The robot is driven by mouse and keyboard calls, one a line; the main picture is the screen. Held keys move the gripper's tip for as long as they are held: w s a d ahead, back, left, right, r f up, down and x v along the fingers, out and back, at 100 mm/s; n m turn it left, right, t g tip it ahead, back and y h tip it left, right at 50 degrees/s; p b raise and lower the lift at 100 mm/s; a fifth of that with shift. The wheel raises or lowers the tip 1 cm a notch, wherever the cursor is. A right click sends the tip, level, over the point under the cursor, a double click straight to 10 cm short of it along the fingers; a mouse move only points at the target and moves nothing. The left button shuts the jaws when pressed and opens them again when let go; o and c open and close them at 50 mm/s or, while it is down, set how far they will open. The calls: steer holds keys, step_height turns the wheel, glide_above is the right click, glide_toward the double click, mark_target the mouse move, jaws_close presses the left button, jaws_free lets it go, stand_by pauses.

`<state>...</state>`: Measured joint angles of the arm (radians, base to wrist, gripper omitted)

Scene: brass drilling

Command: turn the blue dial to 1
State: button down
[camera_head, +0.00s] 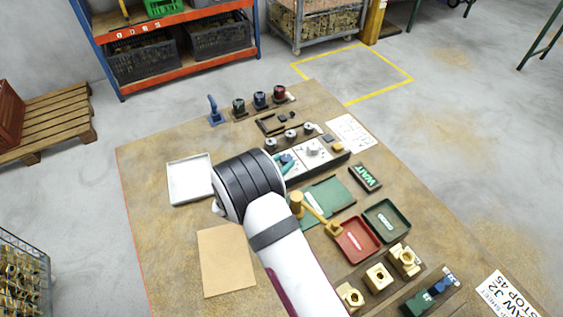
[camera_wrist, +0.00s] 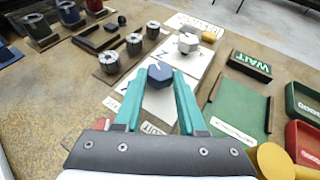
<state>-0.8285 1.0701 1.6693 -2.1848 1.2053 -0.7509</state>
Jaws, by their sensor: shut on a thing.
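The blue dial (camera_wrist: 159,74) is a dark blue faceted knob on a white plate (camera_wrist: 160,105), seen in the wrist view. My gripper (camera_wrist: 158,84) has its two teal fingers closed on either side of the dial. In the head view my gripper (camera_head: 286,160) reaches the panel from the left, and my wrist hides part of the panel. The plate's printed marks are partly covered by the fingers, and I cannot read where the dial points. A light grey dial (camera_wrist: 188,43) sits on the neighbouring white plate.
Several grey metal parts (camera_wrist: 134,42) stand left of the panel. A WAIT sign (camera_head: 366,177) and a green mat (camera_head: 335,192) lie right of it. A brass-coloured mallet-like piece (camera_head: 315,212) and red tray (camera_head: 357,240) are nearer. A white tray (camera_head: 174,192) lies left.

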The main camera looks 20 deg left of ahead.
steer(key=shift+m+h, duration=0.3)
steer(key=shift+h, duration=0.1)
steer(key=shift+w+a+m+g+h, duration=0.15)
steer(key=shift+m+g+h, duration=0.1)
steer(key=shift+m+h, duration=0.3)
steer(key=shift+s+a+m+g+h, duration=0.15)
steer(key=shift+m+g+h, duration=0.1)
steer(key=shift+m+h, duration=0.25)
steer(key=shift+w+a+m+g+h, duration=0.1)
steer(key=shift+w+m+g+h, duration=0.05)
steer(key=shift+m+g+h, duration=0.5)
steer(key=shift+w+a+m+g+h, duration=0.1)
steer(key=shift+m+g+h, duration=0.35)
steer(key=shift+m+h, duration=0.35)
steer(key=shift+c, duration=2.4)
jaws_free()
